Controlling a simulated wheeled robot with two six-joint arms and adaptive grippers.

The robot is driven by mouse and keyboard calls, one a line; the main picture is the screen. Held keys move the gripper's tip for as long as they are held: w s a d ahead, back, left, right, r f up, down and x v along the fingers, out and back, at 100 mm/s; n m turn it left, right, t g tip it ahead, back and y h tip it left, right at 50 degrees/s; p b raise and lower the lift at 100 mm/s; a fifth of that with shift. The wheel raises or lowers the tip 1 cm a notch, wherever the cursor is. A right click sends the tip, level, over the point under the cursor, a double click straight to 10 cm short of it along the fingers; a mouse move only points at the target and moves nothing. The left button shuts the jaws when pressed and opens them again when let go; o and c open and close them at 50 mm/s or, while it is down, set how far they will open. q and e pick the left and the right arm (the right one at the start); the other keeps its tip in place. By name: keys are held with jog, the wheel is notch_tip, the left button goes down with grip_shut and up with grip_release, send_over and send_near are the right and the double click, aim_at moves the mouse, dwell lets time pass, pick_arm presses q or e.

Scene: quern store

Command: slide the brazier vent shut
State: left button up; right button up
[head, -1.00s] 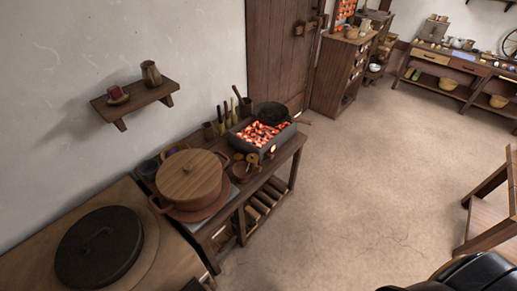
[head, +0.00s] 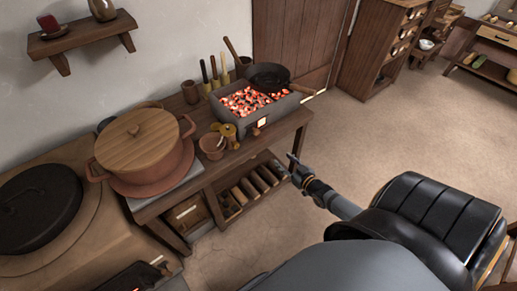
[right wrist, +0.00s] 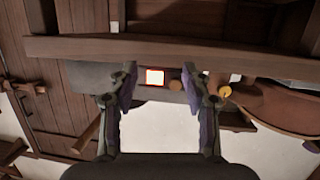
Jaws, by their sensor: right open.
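The brazier (head: 285,112) is a grey box of glowing coals on the wooden bench. In its front wall a bright square vent opening (head: 262,122) shows uncovered, with a small wooden knob (head: 256,131) just left of it. In the right wrist view, which looks upside down, the bright opening (right wrist: 154,78) lies between my fingers, with the knob (right wrist: 176,86) on its right. My right gripper (head: 294,164) is in front of the bench, below and right of the vent, apart from it. It is open and empty (right wrist: 159,75). My left gripper is out of view.
A black pan (head: 268,76) rests at the brazier's back. A small cup (head: 212,146) and brass pieces (head: 229,131) stand left of it. The bench edge (right wrist: 170,52) crosses the wrist view. A large lidded pot (head: 140,150) stands further left. The floor at right is clear.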

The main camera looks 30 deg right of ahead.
aim_at(258, 133)
pick_arm(q)
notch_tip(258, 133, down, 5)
jog(key=b, duration=0.2)
pick_arm(e)
jog(key=w+a+r+t+y, duration=0.2)
jog(key=w+a+r+t, duration=0.1)
jog(key=r, duration=0.3)
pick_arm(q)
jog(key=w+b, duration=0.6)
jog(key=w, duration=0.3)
pick_arm(e)
jog(key=shift+n, duration=0.3)
jog(key=w, duration=0.8)
jog(key=shift+a+f, duration=0.15)
jog(key=shift+f, duration=0.15)
jog(key=shift+w+a+r+b, duration=0.1)
jog(key=shift+w+r+b, duration=0.1)
jog(key=shift+w+b, duration=0.9)
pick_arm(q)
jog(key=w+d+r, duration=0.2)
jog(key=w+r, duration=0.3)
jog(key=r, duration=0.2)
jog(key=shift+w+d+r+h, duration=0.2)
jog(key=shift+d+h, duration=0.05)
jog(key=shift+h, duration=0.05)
pick_arm(e)
jog(key=shift+w+r, duration=0.1)
jog(key=shift+r, duration=0.05)
grip_shut()
